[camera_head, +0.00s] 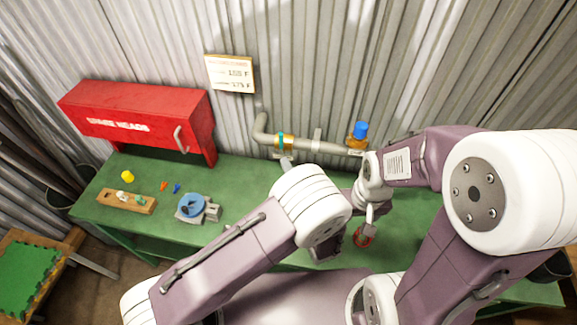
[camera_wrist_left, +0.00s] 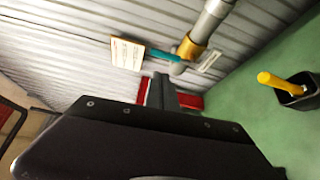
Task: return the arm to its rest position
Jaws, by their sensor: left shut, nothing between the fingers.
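My left arm (camera_head: 235,245) comes in from the lower left, with its white elbow joint raised over the front of the green workbench (camera_head: 250,185). My right arm (camera_head: 410,160) reaches in from the right and bends down over the bench. Its gripper end (camera_head: 369,212) is small, and its opening is unclear.
A grey pipe (camera_head: 300,142) with a teal band and blue-topped fitting (camera_head: 359,132) runs along the wall. A red cabinet (camera_head: 140,115) stands at left. A wooden block (camera_head: 126,201) and blue round part (camera_head: 190,205) lie on the bench. A yellow-handled black holder (camera_wrist_left: 295,92) is near.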

